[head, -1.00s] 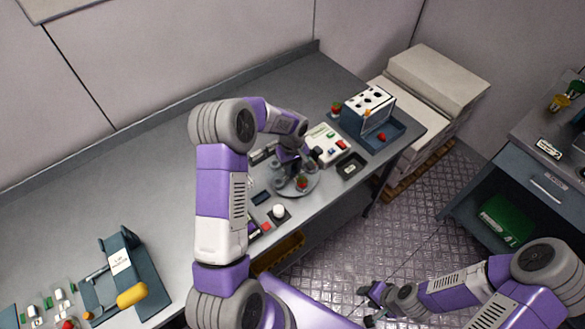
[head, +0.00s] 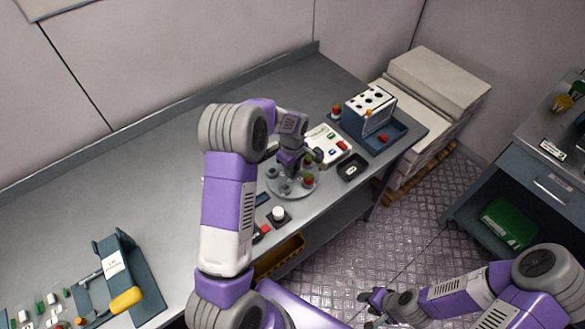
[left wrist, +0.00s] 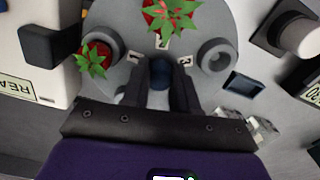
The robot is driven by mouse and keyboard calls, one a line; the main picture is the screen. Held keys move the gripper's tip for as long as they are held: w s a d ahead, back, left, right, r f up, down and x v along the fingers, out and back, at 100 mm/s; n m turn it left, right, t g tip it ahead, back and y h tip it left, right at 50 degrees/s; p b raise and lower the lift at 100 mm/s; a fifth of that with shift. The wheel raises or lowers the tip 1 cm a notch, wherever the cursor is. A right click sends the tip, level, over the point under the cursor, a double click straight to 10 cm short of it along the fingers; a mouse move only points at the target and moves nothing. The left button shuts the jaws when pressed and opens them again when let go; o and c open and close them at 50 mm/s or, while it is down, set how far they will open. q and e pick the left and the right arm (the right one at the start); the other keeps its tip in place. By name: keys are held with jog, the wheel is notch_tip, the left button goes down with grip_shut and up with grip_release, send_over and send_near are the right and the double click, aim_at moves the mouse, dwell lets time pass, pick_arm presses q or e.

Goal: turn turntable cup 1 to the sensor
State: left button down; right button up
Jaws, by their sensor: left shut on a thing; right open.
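The round grey turntable (head: 274,189) stands on the bench in the head view, under my left gripper (head: 292,166). In the left wrist view, my left gripper (left wrist: 160,88) is shut on a dark blue central knob (left wrist: 160,70). A red berry with green leaves (left wrist: 168,14) sits in a cup at the top of the turntable. A second leafy berry (left wrist: 94,58) sits in a cup at the left, beside a black block (left wrist: 50,46). A grey cup (left wrist: 217,55) at the right looks empty. Small number tags lie near the hub; cup 1's is unclear. My right gripper (head: 374,298) is open over the floor.
A white button (head: 279,214) is at the bench's front. A holed rack (head: 369,108) stands further right. The bench's left middle is clear.

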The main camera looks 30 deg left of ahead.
dwell(0.5)
pick_arm(q)
jog(key=c, duration=0.9)
grip_release()
jog(key=shift+o, duration=0.2)
notch_tip(320, 180, up, 8)
jog(key=shift+f+p, duration=0.15)
jog(key=shift+p, duration=0.15)
notch_tip(320, 180, up, 11)
jog(key=p, duration=0.8)
jog(key=shift+p, duration=0.35)
jog(key=shift+f, duration=0.1)
